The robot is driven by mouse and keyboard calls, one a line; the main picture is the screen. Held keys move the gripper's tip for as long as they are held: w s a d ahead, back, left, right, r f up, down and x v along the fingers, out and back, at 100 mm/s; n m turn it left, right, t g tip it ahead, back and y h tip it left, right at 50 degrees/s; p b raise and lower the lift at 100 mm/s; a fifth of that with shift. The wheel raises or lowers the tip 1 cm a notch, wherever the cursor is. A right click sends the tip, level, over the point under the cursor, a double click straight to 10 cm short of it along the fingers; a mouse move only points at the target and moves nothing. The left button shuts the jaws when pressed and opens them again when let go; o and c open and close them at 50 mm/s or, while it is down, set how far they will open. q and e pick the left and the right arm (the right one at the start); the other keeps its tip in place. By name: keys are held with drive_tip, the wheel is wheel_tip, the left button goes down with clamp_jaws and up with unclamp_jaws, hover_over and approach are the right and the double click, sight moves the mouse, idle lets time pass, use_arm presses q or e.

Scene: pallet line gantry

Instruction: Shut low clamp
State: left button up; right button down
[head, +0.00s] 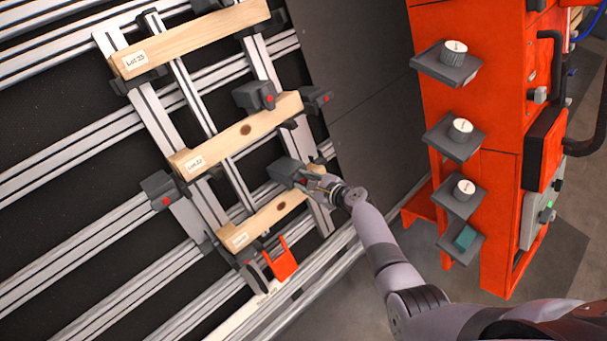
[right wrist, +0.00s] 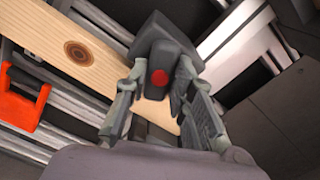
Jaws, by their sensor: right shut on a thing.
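The low clamp (head: 284,169) is a dark grey block at the right end of the lowest wooden board (head: 262,222). In the right wrist view the clamp (right wrist: 160,38) shows a red round tip between my fingers, over the board (right wrist: 62,45) with its knot. My right gripper (head: 316,184) is at the clamp, its two fingers (right wrist: 160,82) shut on the clamp's dark part, one on each side. How far the clamp is closed onto the board is hard to tell. My left gripper is not in view.
Two more boards, the middle one (head: 235,135) and the top one (head: 190,38), lie across the rails with other dark clamps. A red bracket (head: 282,262) sits below the low board. An orange cabinet (head: 490,185) with small shelves stands at the right.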

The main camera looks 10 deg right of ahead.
drive_tip(key=m+p, duration=0.1)
drive_tip(key=m, duration=0.1)
drive_tip(key=shift+m, duration=0.3)
drive_tip(key=shift+f, duration=0.1)
drive_tip(key=shift+r+m+p, duration=0.25)
drive_tip(key=shift+m+p, duration=0.2)
drive_tip(key=shift+m, duration=0.95)
drive_tip(key=shift+f+m, duration=0.2)
drive_tip(key=shift+m, duration=0.1)
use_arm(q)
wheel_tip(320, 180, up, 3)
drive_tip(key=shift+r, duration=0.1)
use_arm(e)
drive_tip(key=c, duration=1.5)
unclamp_jaws()
